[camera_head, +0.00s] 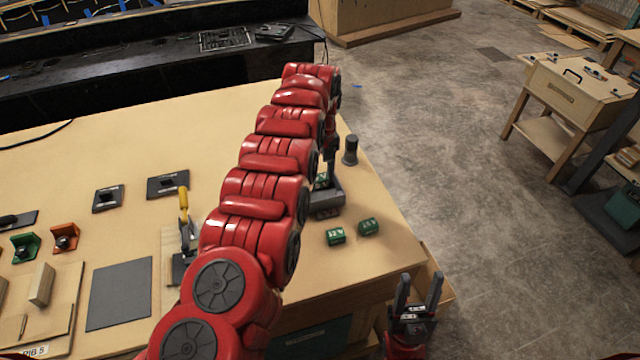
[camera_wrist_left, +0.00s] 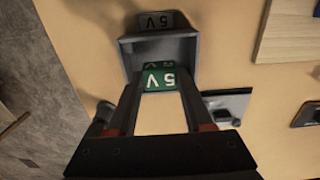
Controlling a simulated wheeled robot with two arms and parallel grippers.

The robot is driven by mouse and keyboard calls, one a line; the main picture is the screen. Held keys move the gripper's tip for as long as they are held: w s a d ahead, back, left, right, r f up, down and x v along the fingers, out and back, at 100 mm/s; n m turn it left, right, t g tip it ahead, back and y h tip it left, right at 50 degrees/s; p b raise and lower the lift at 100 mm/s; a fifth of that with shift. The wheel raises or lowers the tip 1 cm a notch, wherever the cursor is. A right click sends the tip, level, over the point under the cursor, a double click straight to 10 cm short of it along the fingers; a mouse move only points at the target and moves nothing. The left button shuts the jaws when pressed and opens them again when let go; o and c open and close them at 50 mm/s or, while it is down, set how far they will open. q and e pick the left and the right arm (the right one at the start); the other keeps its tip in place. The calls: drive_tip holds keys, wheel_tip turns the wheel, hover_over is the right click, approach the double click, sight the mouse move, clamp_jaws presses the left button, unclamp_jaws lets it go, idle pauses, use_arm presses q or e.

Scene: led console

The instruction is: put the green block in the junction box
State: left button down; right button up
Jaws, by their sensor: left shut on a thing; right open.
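A green block (camera_wrist_left: 160,78) marked 5 V is held between the fingers of my left gripper (camera_wrist_left: 158,92). It also shows partly behind my left arm in the head view (camera_head: 321,181). The grey junction box (camera_head: 326,204), with a 5 V plate, stands on the table; its wall also shows in the left wrist view (camera_wrist_left: 192,52). The block is at the box's open side, overlapping it in view; I cannot tell how deep it sits. My right gripper (camera_head: 419,292) is open and empty, beyond the table's front right edge.
Two other green blocks (camera_head: 336,236) (camera_head: 368,227) lie on the table in front of the box. A dark cylinder (camera_head: 350,150) stands behind it near the right edge.

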sight(320, 186)
use_arm(q)
wheel_tip(320, 186, down, 4)
drive_tip(key=shift+r+p, duration=0.1)
drive_tip(key=shift+p, duration=0.6)
drive_tip(key=shift+f, duration=0.35)
drive_tip(key=shift+f, duration=0.2)
drive_tip(key=shift+c, duration=1.5)
unclamp_jaws()
drive_tip(key=shift+r, duration=0.15)
